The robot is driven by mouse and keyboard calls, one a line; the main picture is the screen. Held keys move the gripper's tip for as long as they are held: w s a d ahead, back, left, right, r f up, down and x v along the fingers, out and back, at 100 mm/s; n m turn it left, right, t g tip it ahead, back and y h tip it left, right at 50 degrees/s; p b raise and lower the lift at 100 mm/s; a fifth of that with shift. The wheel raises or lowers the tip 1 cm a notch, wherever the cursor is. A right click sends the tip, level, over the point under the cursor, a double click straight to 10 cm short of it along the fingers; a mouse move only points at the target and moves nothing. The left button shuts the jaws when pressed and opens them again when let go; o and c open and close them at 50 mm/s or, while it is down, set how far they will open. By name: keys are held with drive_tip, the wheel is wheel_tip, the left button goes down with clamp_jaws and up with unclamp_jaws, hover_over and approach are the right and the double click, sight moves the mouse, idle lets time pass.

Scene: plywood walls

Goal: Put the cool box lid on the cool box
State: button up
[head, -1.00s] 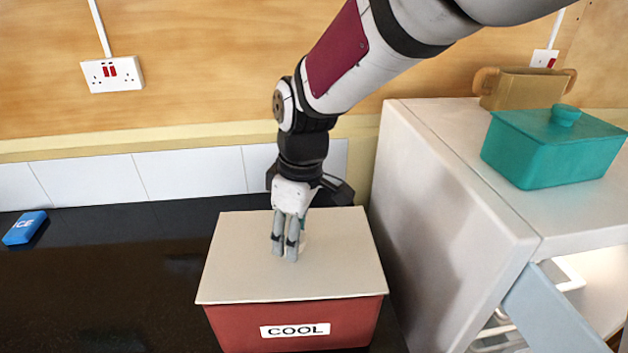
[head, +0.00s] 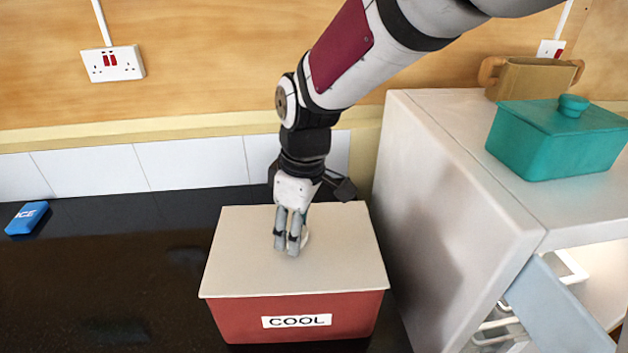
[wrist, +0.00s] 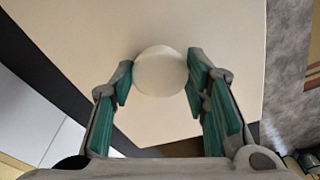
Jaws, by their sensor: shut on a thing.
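The cool box (head: 350,318) is red with a "COOL" label and stands on the dark counter. The pale, flat cool box lid (head: 240,260) lies over its top and covers the opening; its front edge lines up closely with the box front. My gripper (head: 290,250) points down at the middle of the lid and is shut on the lid's round white knob, which its fingers mostly hide in the head view. In the wrist view the knob (wrist: 160,72) sits between the green finger pads of my gripper (wrist: 165,85). Whether the lid is fully seated all round is hard to tell.
A blue ice pack (head: 27,217) lies on the counter at far left. A white cabinet (head: 440,200) stands close on the right, with a teal lidded dish (head: 555,150) and a tan pot (head: 530,80) on top.

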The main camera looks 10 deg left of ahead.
drive_tip(key=shift+f, duration=0.15)
drive_tip(key=o, duration=1.5)
wheel_tip(320, 180, up, 12)
drive_tip(key=d+f, duration=0.1)
drive_tip(key=s+d+r+m+t, duration=0.1)
drive_tip(key=s+d+r+m, duration=0.15)
drive_tip(key=d, duration=0.45)
drive_tip(key=s+d+r+m+t, duration=0.2)
drive_tip(key=d+m, duration=0.2)
drive_tip(key=d, duration=0.4)
drive_tip(key=s+d+m, duration=0.3)
drive_tip(key=d, duration=0.1)
drive_tip(key=s+d+f+m+t+h, duration=0.1)
drive_tip(key=s+d+m, duration=0.2)
drive_tip(key=d, duration=0.1)
drive_tip(key=s+d+m+t, duration=0.1)
drive_tip(key=s+d+m, duration=0.2)
drive_tip(key=s+d, duration=0.1)
drive_tip(key=shift+f, duration=0.4)
